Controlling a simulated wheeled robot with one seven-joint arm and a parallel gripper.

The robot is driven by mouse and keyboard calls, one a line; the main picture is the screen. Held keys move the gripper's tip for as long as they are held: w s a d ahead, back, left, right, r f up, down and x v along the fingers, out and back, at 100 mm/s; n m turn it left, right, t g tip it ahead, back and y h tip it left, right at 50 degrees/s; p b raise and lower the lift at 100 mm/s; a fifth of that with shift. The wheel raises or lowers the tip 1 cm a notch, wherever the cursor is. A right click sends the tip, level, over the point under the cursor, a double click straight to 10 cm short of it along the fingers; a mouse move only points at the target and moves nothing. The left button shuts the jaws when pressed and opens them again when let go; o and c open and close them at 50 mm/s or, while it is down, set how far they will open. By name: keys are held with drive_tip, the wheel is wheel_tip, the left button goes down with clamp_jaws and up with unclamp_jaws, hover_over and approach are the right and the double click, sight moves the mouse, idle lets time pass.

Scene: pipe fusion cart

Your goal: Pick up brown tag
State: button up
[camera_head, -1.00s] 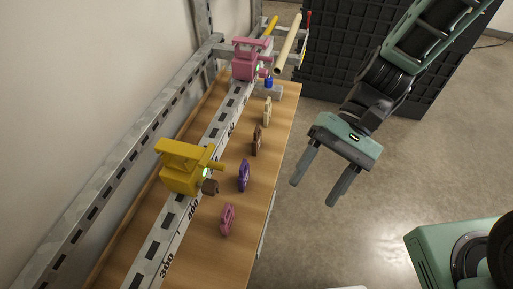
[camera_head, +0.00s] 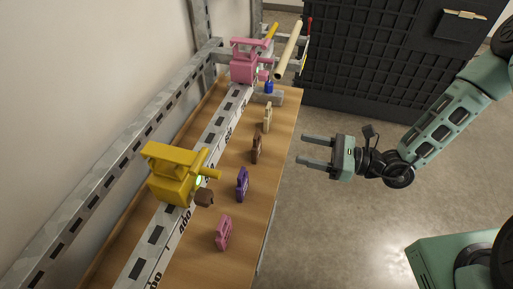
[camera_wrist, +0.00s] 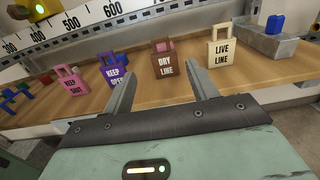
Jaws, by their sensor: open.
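The brown tag (camera_head: 257,147) stands upright on the wooden cart top in the head view, between a cream tag (camera_head: 267,116) and a purple tag (camera_head: 242,184). In the wrist view the brown tag (camera_wrist: 164,62) reads "DRY LINE" and lies between and beyond my two fingers. My gripper (camera_head: 304,151) is open and empty, off the right edge of the cart, with its fingers pointing left toward the row of tags. It also shows in the wrist view (camera_wrist: 164,83). A gap remains between the fingertips and the brown tag.
A pink tag (camera_head: 223,232) stands at the near end of the row. A yellow clamp (camera_head: 172,174) and a pink clamp (camera_head: 245,62) sit on the scaled rail (camera_head: 207,142) behind the tags. A blue knob (camera_head: 269,87) is at the far end. Open floor lies right of the cart.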

sight(257, 146)
drive_tip(key=p+x, duration=0.2)
drive_tip(key=x, duration=1.3)
drive_tip(key=shift+w+a, duration=0.25)
drive_tip(key=shift+c, duration=0.4)
drive_tip(key=c, duration=1)
